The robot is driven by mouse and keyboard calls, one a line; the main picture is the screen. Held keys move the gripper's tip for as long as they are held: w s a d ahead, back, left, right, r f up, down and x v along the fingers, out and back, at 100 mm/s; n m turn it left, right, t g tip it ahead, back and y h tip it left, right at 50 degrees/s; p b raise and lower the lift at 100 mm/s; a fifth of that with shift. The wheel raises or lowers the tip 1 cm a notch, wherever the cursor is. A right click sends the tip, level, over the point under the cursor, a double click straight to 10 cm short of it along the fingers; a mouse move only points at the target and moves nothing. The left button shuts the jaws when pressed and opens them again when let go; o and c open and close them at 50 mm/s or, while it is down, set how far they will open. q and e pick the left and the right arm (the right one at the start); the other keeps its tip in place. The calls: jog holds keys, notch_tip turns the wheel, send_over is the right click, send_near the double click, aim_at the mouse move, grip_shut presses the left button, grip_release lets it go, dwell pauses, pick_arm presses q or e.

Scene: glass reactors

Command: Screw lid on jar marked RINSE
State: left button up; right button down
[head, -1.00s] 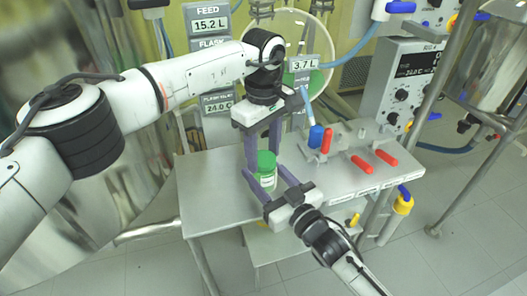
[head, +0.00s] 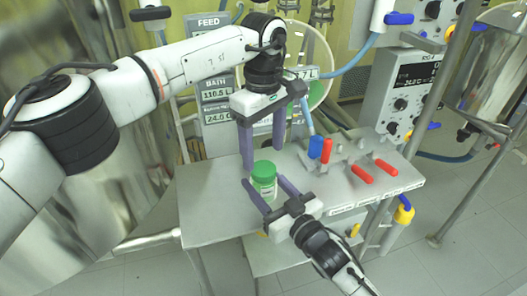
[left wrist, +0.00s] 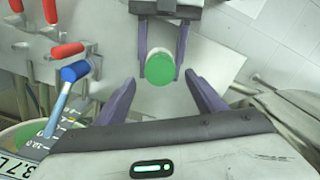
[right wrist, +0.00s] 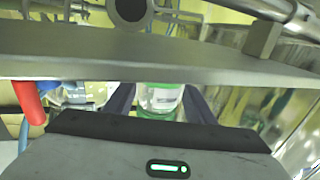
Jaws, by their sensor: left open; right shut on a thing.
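The jar (head: 264,188) is clear with a white label and has a green lid (head: 264,168) sitting on its mouth. The label's text is too small to read. My right gripper (head: 270,198) is shut on the jar, one finger on each side. I cannot tell whether the jar touches the table. My left gripper (head: 262,158) is open and empty just above the lid, fingers pointing down. In the left wrist view the lid (left wrist: 160,68) shows from above, beyond the open fingertips. The right wrist view shows the jar (right wrist: 160,98) between the right fingers, its lid partly hidden.
The grey steel table (head: 215,190) is clear left of the jar. To the right stand a rack with red-handled valves (head: 362,173) and a blue-handled one (head: 316,147). Display panels and a round glass vessel are behind. A large shiny vessel (head: 110,185) fills the left.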

aim_at(264, 168)
pick_arm(q)
jog(key=shift+c, duration=0.5)
jog(key=n, duration=0.3)
jog(key=r+n, duration=0.1)
jog(key=n, duration=0.6)
jog(key=shift+r, duration=0.4)
jog(key=n, duration=0.3)
jog(key=r+n, duration=0.1)
jog(key=n, duration=0.2)
jog(key=shift+n, duration=0.3)
jog(key=n, duration=0.4)
jog(key=shift+r+n, duration=0.3)
jog(key=shift+r, duration=0.05)
jog(key=shift+f, duration=0.1)
jog(key=shift+f, duration=3.95)
